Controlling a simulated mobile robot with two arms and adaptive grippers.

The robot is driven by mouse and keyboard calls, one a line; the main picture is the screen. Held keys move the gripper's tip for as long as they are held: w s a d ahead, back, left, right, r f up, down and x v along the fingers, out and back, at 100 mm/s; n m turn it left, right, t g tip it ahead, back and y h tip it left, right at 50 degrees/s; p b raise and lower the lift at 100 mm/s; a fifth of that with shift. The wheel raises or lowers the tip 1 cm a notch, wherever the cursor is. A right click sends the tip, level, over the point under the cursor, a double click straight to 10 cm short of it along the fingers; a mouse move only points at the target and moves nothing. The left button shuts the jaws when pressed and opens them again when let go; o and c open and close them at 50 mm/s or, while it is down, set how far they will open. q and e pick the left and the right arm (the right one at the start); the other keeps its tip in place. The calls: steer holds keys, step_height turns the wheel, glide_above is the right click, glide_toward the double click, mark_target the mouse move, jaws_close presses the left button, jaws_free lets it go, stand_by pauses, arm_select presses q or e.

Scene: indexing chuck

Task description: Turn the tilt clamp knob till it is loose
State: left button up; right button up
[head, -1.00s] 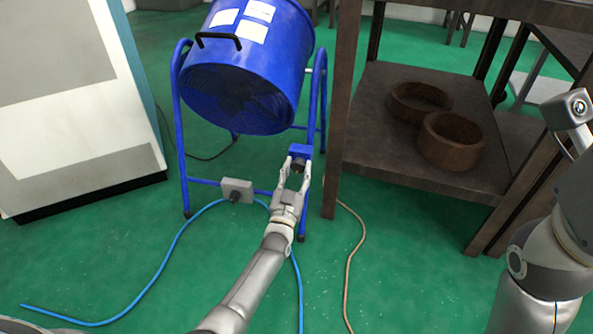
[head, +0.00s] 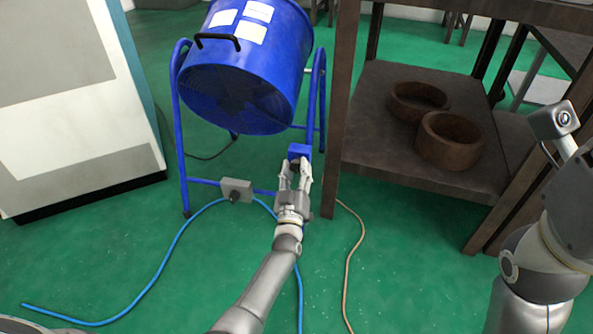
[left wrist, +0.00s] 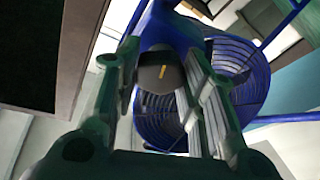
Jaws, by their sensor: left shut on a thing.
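The blue drum fan (head: 245,75) hangs tilted in a blue tube stand (head: 178,120); its grille shows in the left wrist view (left wrist: 232,75). A blue clamp block (head: 299,151) sits on the stand's right side. The dark tilt clamp knob (left wrist: 160,76), with a yellow mark line on its face, is between my left fingers in the left wrist view. My left gripper (head: 294,172) is shut on this knob from the front, and its fingers largely hide the knob in the head view. My right gripper is out of view; only part of my right arm shows.
A dark shelf unit (head: 385,145) with two brown rings (head: 450,140) stands close on the right. A grey switch box (head: 237,190) is on the stand's lower bar. A blue cable (head: 160,270) and a beige cable (head: 352,255) lie on the green floor. A pale cabinet (head: 75,120) stands left.

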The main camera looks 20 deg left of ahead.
arm_select(q)
steer(key=shift+f, duration=0.1)
steer(key=o, duration=1)
steer(key=v, duration=0.7)
steer(key=shift+s, duration=0.3)
